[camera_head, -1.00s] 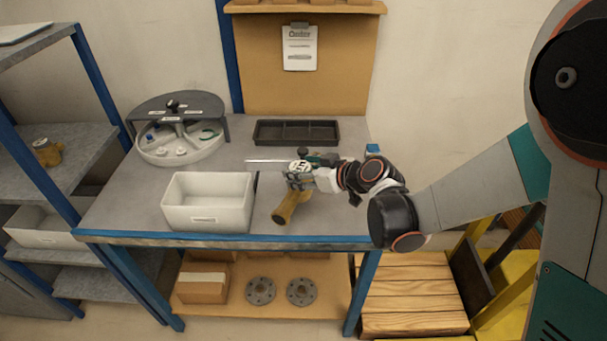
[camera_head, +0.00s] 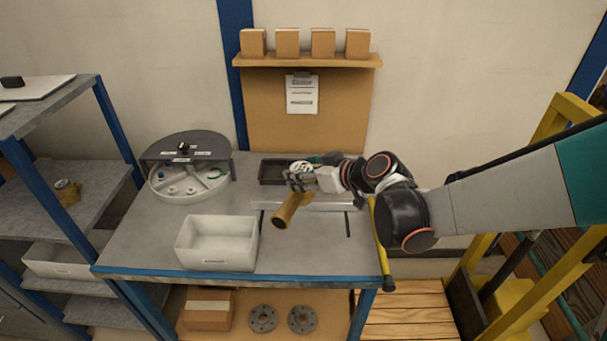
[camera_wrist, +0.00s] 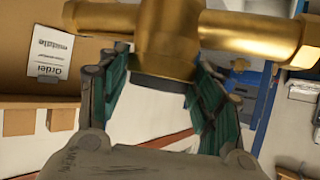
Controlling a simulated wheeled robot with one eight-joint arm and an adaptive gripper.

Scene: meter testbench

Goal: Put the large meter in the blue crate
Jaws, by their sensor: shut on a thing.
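The large meter (camera_head: 288,210) has a brass pipe body and a pale round top. My gripper (camera_head: 299,181) is shut on it and holds it tilted above the workbench. In the wrist view the brass body (camera_wrist: 172,35) fills the top, between the green fingers of my gripper (camera_wrist: 163,72). Part of the meter lies outside that view.
A white bin (camera_head: 217,263) stands at the workbench's front left. Behind are a round grey-white sorter (camera_head: 190,185) and a dark tray (camera_head: 270,172). A smaller brass piece (camera_head: 67,192) sits on the left shelf. A yellow bar (camera_head: 382,240) stands at the bench's right end.

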